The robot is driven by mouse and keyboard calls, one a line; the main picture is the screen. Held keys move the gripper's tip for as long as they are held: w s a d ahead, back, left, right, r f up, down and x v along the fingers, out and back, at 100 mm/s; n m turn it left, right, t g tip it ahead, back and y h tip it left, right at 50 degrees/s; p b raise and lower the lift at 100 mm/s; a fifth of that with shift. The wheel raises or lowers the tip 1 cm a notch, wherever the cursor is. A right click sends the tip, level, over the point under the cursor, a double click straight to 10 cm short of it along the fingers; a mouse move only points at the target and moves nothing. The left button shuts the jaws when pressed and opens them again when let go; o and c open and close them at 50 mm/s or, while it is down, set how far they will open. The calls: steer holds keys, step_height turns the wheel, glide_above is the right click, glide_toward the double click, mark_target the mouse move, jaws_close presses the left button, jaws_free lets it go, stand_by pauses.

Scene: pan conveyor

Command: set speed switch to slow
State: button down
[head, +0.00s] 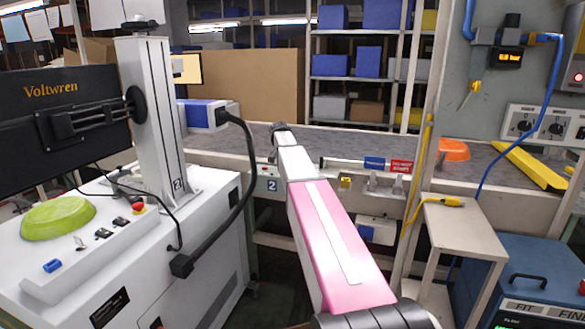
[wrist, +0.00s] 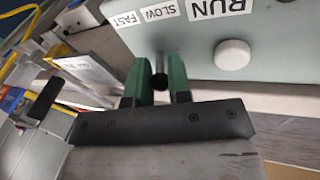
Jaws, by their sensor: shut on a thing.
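In the wrist view a grey-green control panel (wrist: 205,58) carries labels FAST, SLOW (wrist: 161,13) and RUN. The speed switch (wrist: 160,81) shows as a small dark knob below the FAST and SLOW labels. My gripper (wrist: 157,66) has its green fingers on either side of this knob and is shut on it. Which label the switch points at cannot be told, as the fingers hide part of it. In the head view my arm reaches to the conveyor front, and the gripper is hidden behind it.
A round white button (wrist: 232,54) sits right of the switch, under RUN. In the head view a small table (head: 460,225) stands right of my arm and a white machine cabinet (head: 205,240) stands left. A yellow bar (head: 530,167) lies at the right.

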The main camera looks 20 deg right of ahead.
steer(key=c, duration=1.4)
jaws_free()
steer(key=shift+o, duration=0.2)
steer(key=v, duration=1)
steer(key=shift+a+r, duration=0.15)
steer(key=shift+r, duration=0.2)
